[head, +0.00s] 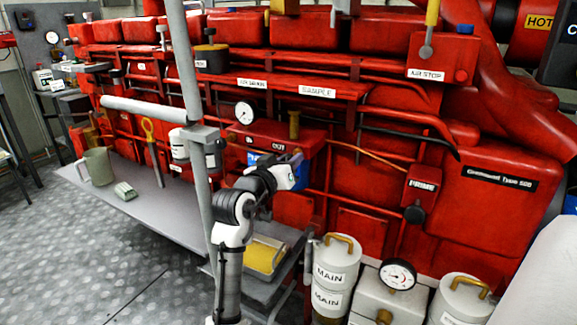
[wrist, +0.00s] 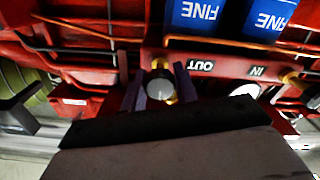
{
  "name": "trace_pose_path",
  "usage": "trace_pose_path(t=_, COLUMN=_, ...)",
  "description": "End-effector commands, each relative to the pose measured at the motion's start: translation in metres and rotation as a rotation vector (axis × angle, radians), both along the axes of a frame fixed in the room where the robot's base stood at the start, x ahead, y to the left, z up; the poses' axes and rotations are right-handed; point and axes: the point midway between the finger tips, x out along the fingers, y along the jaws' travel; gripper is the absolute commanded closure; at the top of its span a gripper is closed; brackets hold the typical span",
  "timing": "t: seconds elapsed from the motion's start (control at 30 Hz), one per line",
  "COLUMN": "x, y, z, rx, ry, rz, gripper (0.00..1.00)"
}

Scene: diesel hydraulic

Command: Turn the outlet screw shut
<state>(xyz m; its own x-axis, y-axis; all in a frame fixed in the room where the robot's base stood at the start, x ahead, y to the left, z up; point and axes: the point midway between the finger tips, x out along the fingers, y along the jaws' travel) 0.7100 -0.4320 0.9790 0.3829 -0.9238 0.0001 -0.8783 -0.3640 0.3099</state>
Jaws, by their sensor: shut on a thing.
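The outlet screw (wrist: 160,90) has a round grey face with brass behind it. It sits beside the OUT label (wrist: 193,66), which reads upside down in the wrist view. The fingers of my gripper (wrist: 161,92) stand on both sides of the screw and are shut on it. In the head view my gripper (head: 296,163) is at the front of the red block with the OUT label (head: 278,146). There my gripper hides the part it holds. The screw's turn angle cannot be told.
Blue FINE canisters (wrist: 198,14) are close to the fingers. A brass fitting (head: 294,125) rises from the block, and a dial gauge (head: 244,113) is to its left. A grey post (head: 193,75) stands in front. White MAIN canisters (head: 335,265) are at lower right. The patterned floor at left is clear.

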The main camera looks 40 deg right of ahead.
Motion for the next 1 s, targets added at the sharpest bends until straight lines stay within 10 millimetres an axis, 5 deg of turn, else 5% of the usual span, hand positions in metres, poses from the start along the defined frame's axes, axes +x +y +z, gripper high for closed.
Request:
trace_pose_path(t=0.7, x=-0.0001, y=-0.0002, z=-0.0012, rx=0.029, ry=-0.063, rz=-0.001, gripper=0.93)
trace_pose_path(t=0.73, x=-0.0001, y=-0.0002, z=-0.0012, rx=0.029, ry=-0.063, rz=-0.001, gripper=0.66)
trace_pose_path(t=0.87, x=0.0, y=-0.0001, z=-0.0009, rx=0.028, ry=-0.063, rz=-0.001, gripper=0.49)
trace_pose_path(t=1.0, x=0.0, y=-0.0001, z=-0.0005, rx=0.027, ry=-0.062, rz=0.0, gripper=0.48)
